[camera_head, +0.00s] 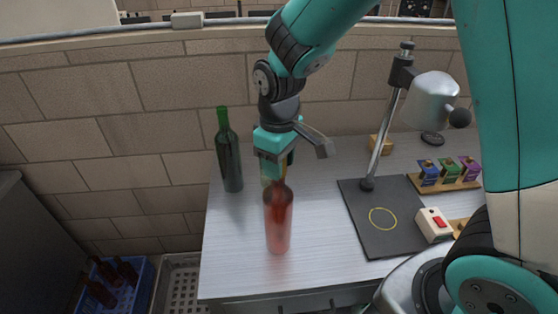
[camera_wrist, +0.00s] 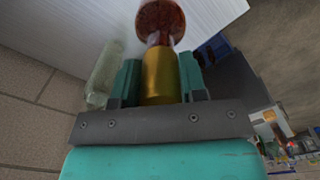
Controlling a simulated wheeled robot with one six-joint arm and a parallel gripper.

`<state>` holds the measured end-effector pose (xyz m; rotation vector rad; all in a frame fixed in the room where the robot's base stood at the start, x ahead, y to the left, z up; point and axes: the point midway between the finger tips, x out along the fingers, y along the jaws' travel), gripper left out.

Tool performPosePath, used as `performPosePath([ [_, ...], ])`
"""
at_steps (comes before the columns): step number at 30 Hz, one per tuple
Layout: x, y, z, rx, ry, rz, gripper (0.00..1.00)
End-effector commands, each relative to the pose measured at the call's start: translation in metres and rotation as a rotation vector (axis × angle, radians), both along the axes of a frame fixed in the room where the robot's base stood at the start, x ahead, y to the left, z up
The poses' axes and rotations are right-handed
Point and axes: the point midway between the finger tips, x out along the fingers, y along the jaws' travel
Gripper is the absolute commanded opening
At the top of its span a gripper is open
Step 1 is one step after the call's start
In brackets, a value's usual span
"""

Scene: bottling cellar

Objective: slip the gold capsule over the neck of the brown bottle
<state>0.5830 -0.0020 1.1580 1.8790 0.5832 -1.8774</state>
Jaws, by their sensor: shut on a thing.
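The brown bottle (camera_head: 278,222) stands upright near the front of the metal table, reddish and translucent. My gripper (camera_head: 273,172) is directly above it, pointing down, with its fingers around the height of the neck. In the wrist view the gripper (camera_wrist: 160,83) is shut on the gold capsule (camera_wrist: 159,76), one teal finger on each side. The capsule is in line with the bottle neck (camera_wrist: 160,39), and its far end meets the neck. A short stretch of neck shows between capsule and shoulder. How far the capsule sits over the neck I cannot tell. My gripper mostly hides the capsule in the head view.
A green bottle (camera_head: 229,152) stands behind and left of the brown one. To the right are a black mat (camera_head: 390,240) with a yellow ring, a lamp (camera_head: 431,98), a switch box (camera_head: 434,225) and a rack of coloured items (camera_head: 446,183). A blue crate (camera_head: 135,293) is at lower left.

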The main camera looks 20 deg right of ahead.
Motion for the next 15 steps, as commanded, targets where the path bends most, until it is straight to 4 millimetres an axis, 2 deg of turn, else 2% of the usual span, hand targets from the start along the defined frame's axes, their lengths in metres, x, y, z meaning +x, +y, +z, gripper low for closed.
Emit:
performPosePath([
  [6,-0.0002,0.0,-0.0077,-0.001,0.001,0.0,0.33],
  [14,-0.0001,-0.0001,-0.0078,0.0,0.0,0.0,0.33],
  [15,-0.0001,-0.0001,-0.0078,0.0,0.0,0.0,0.46],
])
